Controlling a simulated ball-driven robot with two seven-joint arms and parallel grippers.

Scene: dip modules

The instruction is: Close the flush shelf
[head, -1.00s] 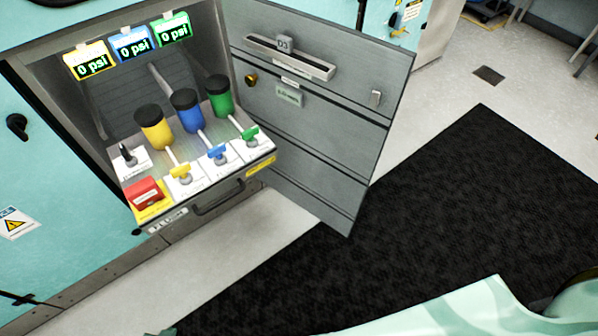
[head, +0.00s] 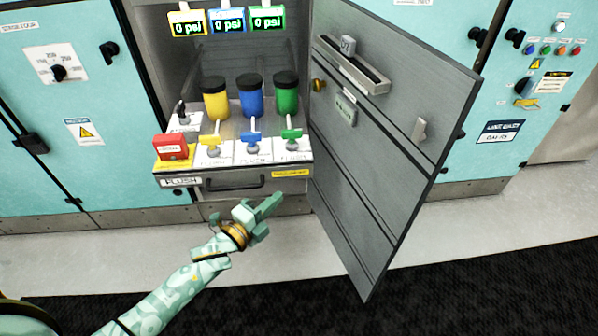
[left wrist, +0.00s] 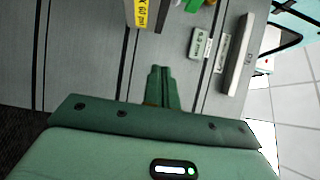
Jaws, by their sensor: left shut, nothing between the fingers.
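The flush shelf (head: 222,184) is pulled out of the open cabinet, with a dark handle on its front and a FLUSH label at its left. It carries a red box (head: 173,149) and yellow, blue and green cylinders with matching valves. My left gripper (head: 270,205) is shut and empty, just in front of and below the shelf's right front in the head view. It also shows in the left wrist view (left wrist: 160,75), pointing toward the grey door, with the shelf's yellow label at the top. Whether it touches anything cannot be told. My right gripper is out of view.
The grey cabinet door (head: 390,150) stands wide open to the right of the shelf, close to my left gripper. Teal cabinets flank the opening. Pale floor and a black mat (head: 480,270) lie in front and are clear.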

